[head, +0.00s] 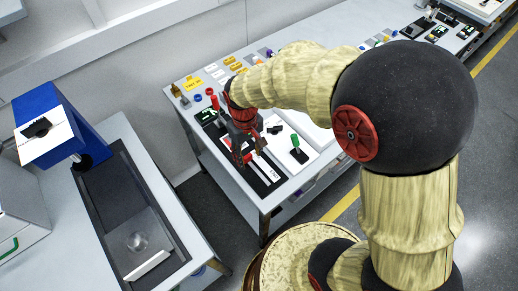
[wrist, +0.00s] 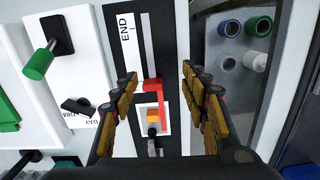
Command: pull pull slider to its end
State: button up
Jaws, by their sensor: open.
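The slider panel is a black plate (wrist: 128,62) with a pale slot and an "END" label (wrist: 126,28) at its upper part in the wrist view. A red piece (wrist: 153,85), which looks like the slider's handle, sits at the lower end of the slot, above a white plate with an orange square (wrist: 153,114). My gripper (wrist: 161,82) is open, its fingers apart to the left and right of the red piece in the picture. I cannot tell whether they touch it. In the head view my gripper (head: 252,156) is over the black panel (head: 264,187) near the table's front edge.
A green-knobbed lever (wrist: 38,64) and a black knob (wrist: 78,106) stand on white panels left of the slider. A tray with blue, green and white cylinders (wrist: 230,27) is at the right. Left of the table, a separate bench (head: 176,196) stands across a gap.

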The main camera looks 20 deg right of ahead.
aim_at(248, 156)
jog(key=w, duration=0.3)
jog(key=shift+w+d+r+t, duration=0.2)
jog(key=shift+w+t, duration=0.1)
jog(key=shift+t, duration=0.1)
jog(key=shift+f+n, duration=0.3)
jog(key=shift+f+b, duration=1)
jog(key=shift+f, duration=2.55)
jog(key=c, duration=1.1)
grip_shut()
